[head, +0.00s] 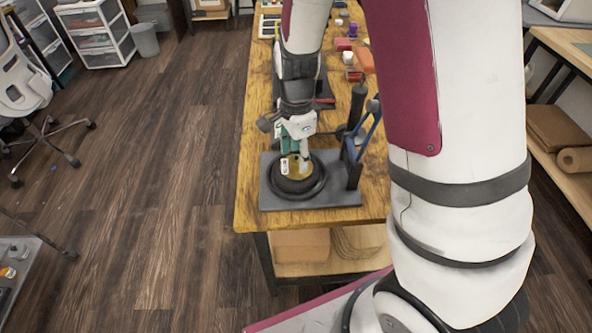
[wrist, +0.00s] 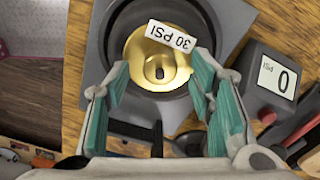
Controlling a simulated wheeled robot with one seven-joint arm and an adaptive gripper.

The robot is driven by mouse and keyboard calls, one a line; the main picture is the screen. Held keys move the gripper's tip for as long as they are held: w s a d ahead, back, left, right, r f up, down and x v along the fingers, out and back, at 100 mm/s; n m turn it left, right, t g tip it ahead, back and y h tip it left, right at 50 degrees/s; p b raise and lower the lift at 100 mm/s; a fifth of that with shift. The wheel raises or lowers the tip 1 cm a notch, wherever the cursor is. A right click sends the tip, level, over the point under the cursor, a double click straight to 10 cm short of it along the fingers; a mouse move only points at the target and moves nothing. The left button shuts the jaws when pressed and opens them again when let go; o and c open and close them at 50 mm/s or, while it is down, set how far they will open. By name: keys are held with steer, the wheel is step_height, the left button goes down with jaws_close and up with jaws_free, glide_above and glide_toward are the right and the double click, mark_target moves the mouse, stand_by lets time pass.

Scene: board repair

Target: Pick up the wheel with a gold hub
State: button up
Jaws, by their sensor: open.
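The wheel with a gold hub (wrist: 158,62) lies flat on a dark grey stand in the wrist view. Its hub is shiny gold with a dark centre hole, and a white "30 PSI" label lies across it. In the head view its black tyre (head: 297,187) shows on the stand near the table's front end. My gripper (wrist: 160,85) is open, with its green-padded fingers on either side of the hub's near part. In the head view my gripper (head: 294,160) points down at the wheel. The frames do not show whether the fingers touch it.
A grey base plate (head: 335,198) carries the wheel. A gauge reading 0 (wrist: 277,80) stands right of the wheel in the wrist view. The wooden table (head: 251,140) holds tools and small coloured items farther back. Open floor lies to the left.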

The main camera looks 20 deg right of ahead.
steer(key=shift+f, duration=0.55)
jaws_close()
